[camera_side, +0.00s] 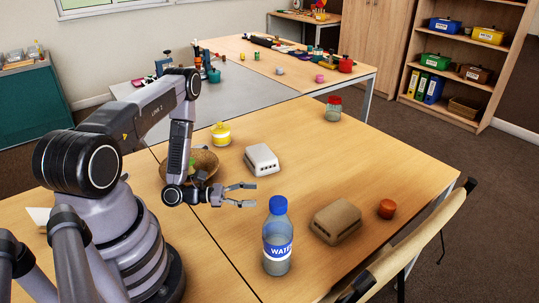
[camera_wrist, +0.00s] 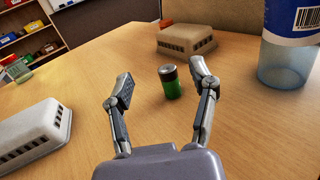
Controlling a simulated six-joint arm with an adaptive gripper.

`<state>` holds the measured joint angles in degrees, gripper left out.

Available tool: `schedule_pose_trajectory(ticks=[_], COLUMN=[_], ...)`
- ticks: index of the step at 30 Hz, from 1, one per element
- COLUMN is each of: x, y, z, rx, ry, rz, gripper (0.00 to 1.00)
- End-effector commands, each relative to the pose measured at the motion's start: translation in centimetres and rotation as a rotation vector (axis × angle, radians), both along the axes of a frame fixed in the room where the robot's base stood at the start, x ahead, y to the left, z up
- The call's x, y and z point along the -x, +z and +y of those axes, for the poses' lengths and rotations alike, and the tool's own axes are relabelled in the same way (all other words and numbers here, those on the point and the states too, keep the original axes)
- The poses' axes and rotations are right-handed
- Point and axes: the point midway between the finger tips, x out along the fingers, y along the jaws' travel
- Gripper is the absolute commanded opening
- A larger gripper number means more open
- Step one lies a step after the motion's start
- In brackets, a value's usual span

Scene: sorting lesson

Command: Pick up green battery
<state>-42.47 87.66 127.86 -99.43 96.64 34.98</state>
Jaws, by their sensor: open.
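The green battery (camera_wrist: 171,82) stands upright on the wooden table in the wrist view, with a dark top section. My gripper (camera_wrist: 158,84) is open, with one finger on each side of the battery in that view. The fingers show no contact with it, and the exact distance is hard to tell. In the side view, my gripper (camera_side: 254,195) is low over the table, left of the water bottle. I cannot make out the battery in the side view.
A water bottle (camera_side: 278,240) stands near my gripper. A white slotted box (camera_side: 262,159), a brown box (camera_side: 336,221) and a wicker bowl (camera_side: 205,160) are around it. An orange-brown cylinder (camera_side: 386,209) and a red-lidded jar (camera_side: 333,109) stand farther right. A chair borders the table's right side.

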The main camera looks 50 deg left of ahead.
Motion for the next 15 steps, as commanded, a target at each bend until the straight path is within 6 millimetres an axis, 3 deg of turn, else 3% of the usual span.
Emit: schedule_pose_trajectory(ticks=[5,15], x=[0.1,-2.4], y=[-3.8,-3.5], z=[-0.1,-1.9], rx=[0.001,0.0], ry=[-0.002,-0.008], rz=[0.001,-0.001], gripper=[0.58,0.58])
